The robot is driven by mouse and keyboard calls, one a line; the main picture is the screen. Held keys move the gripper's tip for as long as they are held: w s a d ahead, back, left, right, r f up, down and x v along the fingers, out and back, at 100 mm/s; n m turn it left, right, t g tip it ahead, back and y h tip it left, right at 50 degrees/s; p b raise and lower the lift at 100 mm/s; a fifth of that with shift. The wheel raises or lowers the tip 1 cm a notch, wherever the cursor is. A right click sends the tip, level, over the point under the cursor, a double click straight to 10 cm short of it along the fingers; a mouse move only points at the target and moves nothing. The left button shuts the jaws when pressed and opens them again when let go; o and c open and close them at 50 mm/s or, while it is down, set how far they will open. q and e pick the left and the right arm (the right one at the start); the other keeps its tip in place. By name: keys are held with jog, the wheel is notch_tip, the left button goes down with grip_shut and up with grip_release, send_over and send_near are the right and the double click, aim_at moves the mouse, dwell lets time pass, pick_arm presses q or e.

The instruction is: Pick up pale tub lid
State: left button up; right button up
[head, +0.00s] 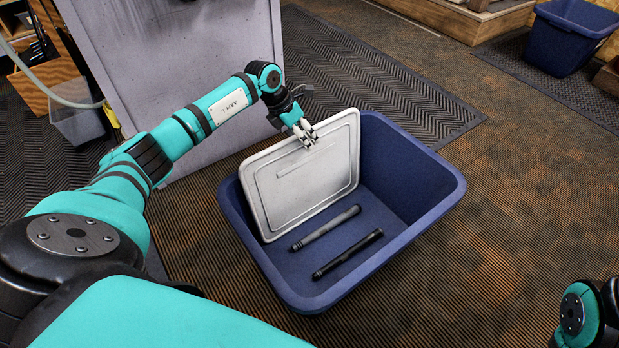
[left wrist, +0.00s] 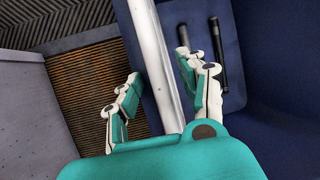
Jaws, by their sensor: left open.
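The pale tub lid (head: 310,180) stands tilted inside the blue tub (head: 440,200), leaning toward its back left side. In the left wrist view the lid (left wrist: 155,50) shows nearly edge-on as a pale strip. My left gripper (head: 304,136) is at the lid's upper edge. Its jaws are open, and in the left wrist view the gripper (left wrist: 160,76) has one finger on each side of the strip. A gap shows on the left finger's side; contact on the right is unclear. My right gripper is not in view.
Two dark grips, one greyer (head: 326,228) and one black (head: 348,254), lie on the tub floor in front of the lid. A grey panel (head: 180,60) stands behind my left arm. Another blue bin (head: 566,40) stands far right. Carpet right of the tub is clear.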

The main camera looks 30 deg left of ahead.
pick_arm(q)
grip_shut()
jog(key=shift+r, duration=0.15)
dwell(0.4)
